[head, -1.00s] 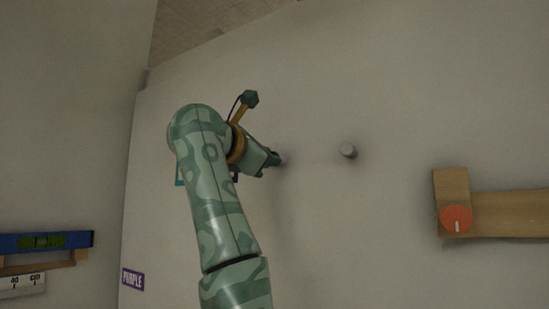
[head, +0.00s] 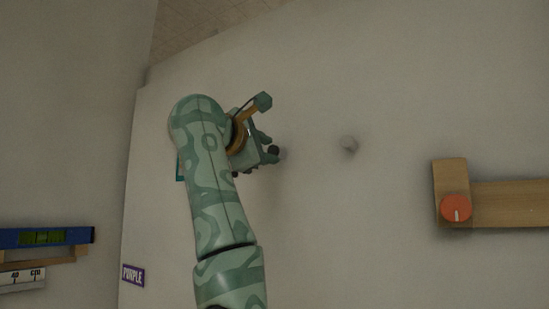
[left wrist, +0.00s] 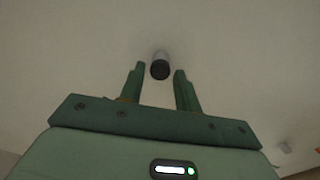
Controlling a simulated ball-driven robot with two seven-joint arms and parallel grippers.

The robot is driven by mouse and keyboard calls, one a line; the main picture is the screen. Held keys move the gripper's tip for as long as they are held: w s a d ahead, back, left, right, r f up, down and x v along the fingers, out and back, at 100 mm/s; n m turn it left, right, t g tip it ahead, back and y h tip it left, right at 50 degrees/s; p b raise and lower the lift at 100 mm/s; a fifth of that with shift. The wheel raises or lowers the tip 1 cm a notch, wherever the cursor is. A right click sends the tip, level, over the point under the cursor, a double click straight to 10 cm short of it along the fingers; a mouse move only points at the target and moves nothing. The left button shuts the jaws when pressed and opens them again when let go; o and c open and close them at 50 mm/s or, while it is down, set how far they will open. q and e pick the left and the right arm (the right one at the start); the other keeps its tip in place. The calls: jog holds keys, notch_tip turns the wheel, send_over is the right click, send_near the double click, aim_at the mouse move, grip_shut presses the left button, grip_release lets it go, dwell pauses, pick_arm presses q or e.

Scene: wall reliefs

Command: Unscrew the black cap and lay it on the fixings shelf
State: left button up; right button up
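The black cap (head: 273,151) sits on the end of a short pale stub (head: 283,154) on the wall. In the left wrist view, the black cap (left wrist: 160,70) shows end-on, just past the fingertips and in line with the gap between them. My left gripper (head: 268,149) is at the cap in the head view; its two fingers (left wrist: 158,72) stand apart on either side of the cap with nothing between them. I see no shelf that I can tell as the fixings shelf. My right gripper is out of view.
A bare grey stub (head: 348,144) sticks out of the wall to the right. Further right is a wooden bar (head: 510,204) with a red dial (head: 456,208). A blue level (head: 45,237) and a purple label (head: 133,275) are at left. The wall between is clear.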

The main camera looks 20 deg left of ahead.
pick_arm(q)
jog(key=m+b, duration=0.1)
jog(key=m, duration=0.2)
jog(key=shift+f+m, duration=0.15)
jog(key=shift+m, duration=0.15)
jog(key=shift+m+b, duration=0.3)
jog(key=shift+m, duration=0.7)
jog(key=m+b, duration=0.1)
jog(key=m, duration=0.2)
jog(key=shift+m, duration=1.2)
jog(key=m+b, duration=0.1)
jog(key=m, duration=0.4)
jog(key=shift+r+m, duration=0.2)
jog(key=shift+m, duration=0.2)
jog(key=c, duration=0.7)
jog(key=n+b, duration=0.1)
jog(key=n, duration=0.1)
jog(key=shift+d+n, duration=0.1)
jog(key=shift+n, duration=1.5)
